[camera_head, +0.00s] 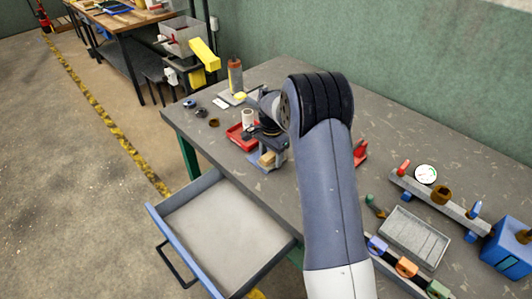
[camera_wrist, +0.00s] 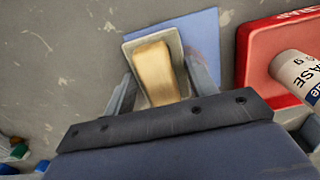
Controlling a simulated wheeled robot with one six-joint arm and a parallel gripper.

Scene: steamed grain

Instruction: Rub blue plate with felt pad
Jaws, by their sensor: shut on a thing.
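The felt pad shows in the wrist view as a pale grey-beige pad (camera_wrist: 131,46) under a tan wooden block (camera_wrist: 155,75). My gripper (camera_wrist: 160,82) is shut on the block, one finger on each side. The blue plate (camera_wrist: 204,36) is a flat blue square beneath and beyond the pad. The pad lies over part of the plate; I cannot tell if they touch. In the head view the tan block (camera_head: 267,159) shows low over the bench, and my arm hides much around it.
A red tray (camera_wrist: 248,55) with a white labelled container (camera_wrist: 302,76) stands close to the right of the plate. An open, empty drawer (camera_head: 225,225) juts from the grey bench (camera_head: 300,75). A slatted tray (camera_head: 414,236) and a rail with a dial (camera_head: 426,174) lie at the right.

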